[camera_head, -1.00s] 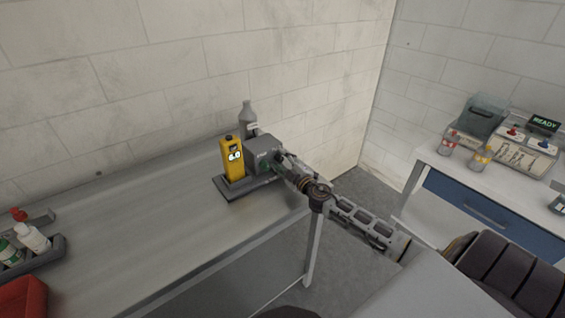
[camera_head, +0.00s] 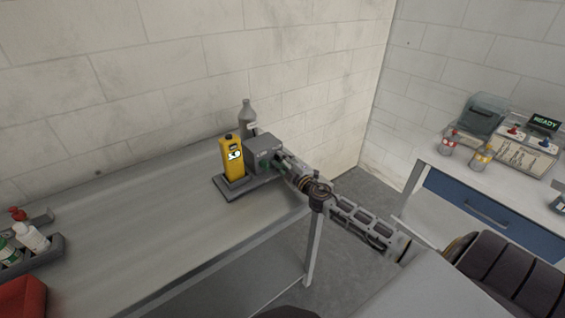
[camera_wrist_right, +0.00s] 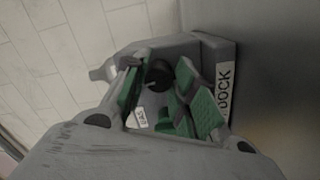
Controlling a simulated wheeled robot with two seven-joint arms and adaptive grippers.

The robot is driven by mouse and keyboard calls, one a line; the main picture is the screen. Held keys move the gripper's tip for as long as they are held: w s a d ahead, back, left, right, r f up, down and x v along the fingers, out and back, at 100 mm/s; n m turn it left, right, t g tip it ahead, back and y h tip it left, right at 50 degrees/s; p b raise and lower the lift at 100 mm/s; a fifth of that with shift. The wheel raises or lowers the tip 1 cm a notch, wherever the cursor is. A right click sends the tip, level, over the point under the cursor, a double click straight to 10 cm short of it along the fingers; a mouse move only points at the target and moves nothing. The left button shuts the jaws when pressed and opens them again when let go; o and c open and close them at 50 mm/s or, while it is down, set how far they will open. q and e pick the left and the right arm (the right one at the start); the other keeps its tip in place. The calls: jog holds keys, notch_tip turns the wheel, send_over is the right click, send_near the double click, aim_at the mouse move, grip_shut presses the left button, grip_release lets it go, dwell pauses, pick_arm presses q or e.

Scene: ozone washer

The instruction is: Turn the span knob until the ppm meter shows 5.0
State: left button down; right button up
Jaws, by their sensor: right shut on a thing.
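The yellow ppm meter (camera_head: 232,166) stands upright in a dark dock base (camera_head: 226,190) on the bench. Its small lit screen (camera_head: 235,155) is too blurred to read surely. The grey dock box (camera_head: 262,149) is just right of it. My right gripper (camera_head: 279,164) is at the box's right-hand face. In the right wrist view its green-padded fingers (camera_wrist_right: 164,88) are shut on the dark round span knob (camera_wrist_right: 158,74), whose grip area is partly hidden by the fingers. The knob's pointer is not clear. My left gripper is not in view.
A grey bottle (camera_head: 248,114) stands behind the box. A tray (camera_head: 57,243) of bottles and a red object (camera_head: 22,297) are at the bench's left end. The middle of the bench (camera_head: 150,220) is clear. A blue-drawered table (camera_head: 480,205) stands at the right.

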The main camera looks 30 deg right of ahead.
jog(key=shift+n+b, duration=0.35)
jog(key=shift+n, duration=0.65)
jog(key=n+b, duration=0.1)
jog(key=n, duration=0.2)
jog(key=n+b, duration=0.1)
jog(key=n, duration=0.3)
jog(key=shift+y, duration=0.3)
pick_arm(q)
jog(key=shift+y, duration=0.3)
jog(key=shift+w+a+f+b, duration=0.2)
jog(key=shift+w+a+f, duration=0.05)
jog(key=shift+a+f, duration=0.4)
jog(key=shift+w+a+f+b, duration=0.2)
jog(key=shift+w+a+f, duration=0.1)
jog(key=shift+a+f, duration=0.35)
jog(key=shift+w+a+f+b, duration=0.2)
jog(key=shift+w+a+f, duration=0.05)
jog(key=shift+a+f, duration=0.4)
pick_arm(e)
jog(key=shift+n+t, duration=0.3)
jog(key=shift+n, duration=2.3)
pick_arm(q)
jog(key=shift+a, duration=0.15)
pick_arm(e)
jog(key=o, duration=1)
jog(key=shift+o, duration=0.2)
